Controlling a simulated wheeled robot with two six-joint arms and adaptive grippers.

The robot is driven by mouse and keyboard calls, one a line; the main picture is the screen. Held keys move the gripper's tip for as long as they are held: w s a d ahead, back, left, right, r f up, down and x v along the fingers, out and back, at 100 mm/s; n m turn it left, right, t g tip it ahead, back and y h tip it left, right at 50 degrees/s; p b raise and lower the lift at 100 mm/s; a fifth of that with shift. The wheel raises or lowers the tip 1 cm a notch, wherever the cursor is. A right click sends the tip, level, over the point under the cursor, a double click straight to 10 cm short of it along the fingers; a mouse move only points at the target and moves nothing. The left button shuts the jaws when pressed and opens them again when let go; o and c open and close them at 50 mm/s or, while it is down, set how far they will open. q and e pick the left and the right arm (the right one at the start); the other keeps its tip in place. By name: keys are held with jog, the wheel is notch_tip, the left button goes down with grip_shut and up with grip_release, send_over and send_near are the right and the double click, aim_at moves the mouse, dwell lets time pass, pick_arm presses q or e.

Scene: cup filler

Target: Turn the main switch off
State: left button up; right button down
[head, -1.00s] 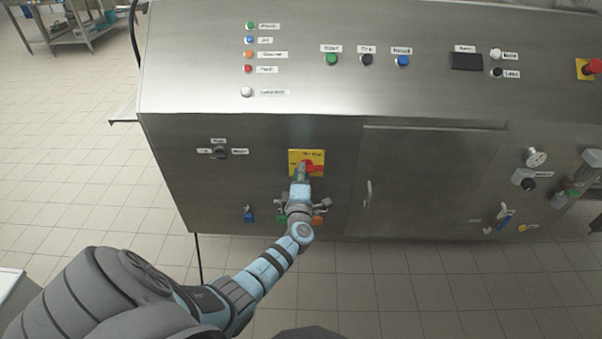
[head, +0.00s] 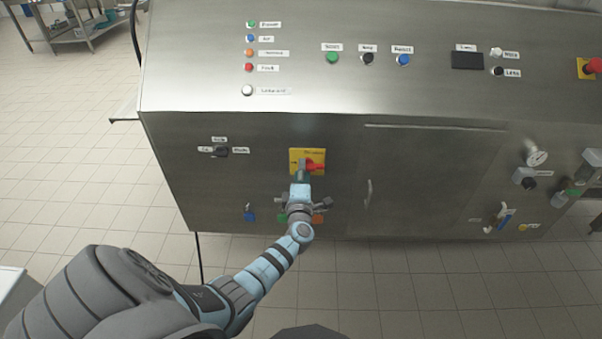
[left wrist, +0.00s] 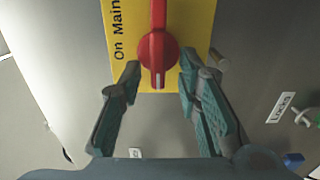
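The main switch is a red rotary handle (head: 316,166) on a yellow plate (head: 298,155), low on the machine's front. In the left wrist view the red handle (left wrist: 158,45) stands upright in the picture, its white mark at the lower end. The yellow plate (left wrist: 196,18) there carries the text "On Main"; the rest is cut off. My left gripper (head: 302,169) is at the plate, just at the handle's left end. In the left wrist view its two fingers (left wrist: 160,74) are apart, one on each side of the handle's lower end, with gaps visible. My right gripper is not in view.
A black selector (head: 221,152) is left of the switch. A blue part (head: 249,213) and green and orange parts sit below, close to my left wrist. A door handle (head: 369,192) is to the right. Buttons and lamps line the top panel, with a red emergency knob (head: 594,66) far right.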

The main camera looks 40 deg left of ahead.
pick_arm(q)
jog(key=v, duration=1.2)
